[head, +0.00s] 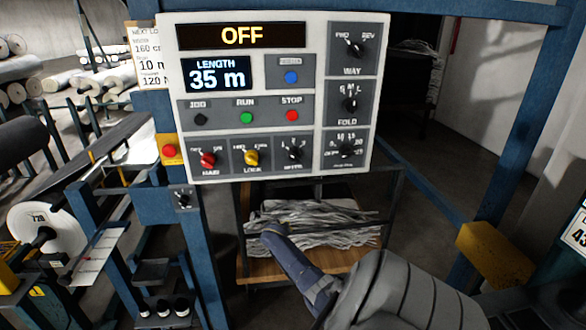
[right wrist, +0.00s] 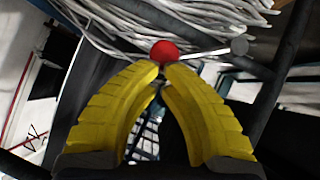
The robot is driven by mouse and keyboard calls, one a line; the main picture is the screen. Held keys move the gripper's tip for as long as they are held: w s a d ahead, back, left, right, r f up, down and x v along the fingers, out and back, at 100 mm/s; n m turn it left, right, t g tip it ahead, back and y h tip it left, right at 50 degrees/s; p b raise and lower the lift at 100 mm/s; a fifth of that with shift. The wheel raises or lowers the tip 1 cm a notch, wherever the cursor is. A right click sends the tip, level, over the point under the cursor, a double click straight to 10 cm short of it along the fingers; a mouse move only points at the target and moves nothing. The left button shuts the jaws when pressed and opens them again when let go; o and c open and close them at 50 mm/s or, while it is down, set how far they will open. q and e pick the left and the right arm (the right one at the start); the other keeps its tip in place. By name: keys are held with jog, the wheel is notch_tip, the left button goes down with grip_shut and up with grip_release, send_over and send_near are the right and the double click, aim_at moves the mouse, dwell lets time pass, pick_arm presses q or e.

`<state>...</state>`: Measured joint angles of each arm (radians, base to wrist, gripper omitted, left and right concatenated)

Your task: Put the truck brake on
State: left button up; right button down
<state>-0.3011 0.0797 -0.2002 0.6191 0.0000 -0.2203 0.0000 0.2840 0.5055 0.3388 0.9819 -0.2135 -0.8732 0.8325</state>
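A lever with a red ball knob (right wrist: 163,50) shows at the top of the right wrist view. Its pale rod (right wrist: 203,52) runs right to a grey round pivot (right wrist: 239,46). My right gripper (right wrist: 161,68) has its yellow fingers brought together, with the tips right at the knob. I cannot tell whether they touch it. In the head view my right gripper (head: 268,230) reaches in front of a truck with a wooden deck (head: 262,270) and a dark frame, loaded with grey-white strands (head: 325,222). The lever cannot be made out there. My left gripper is out of view.
A control panel (head: 312,100) reading OFF and 35 m stands above the truck, on blue posts (head: 188,245). A yellow block (head: 495,255) is at the right. Pale rolls (head: 100,80) lie at the left. Dark bars (right wrist: 262,90) run close right of the fingers.

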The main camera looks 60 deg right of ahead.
jog(key=shift+s+d+f+m+t+y, duration=0.5)
jog(key=shift+s+f, duration=0.15)
jog(key=shift+f, duration=0.15)
jog(key=w+r+v, duration=0.2)
jog(key=v, duration=1)
jog(key=shift+r, duration=0.25)
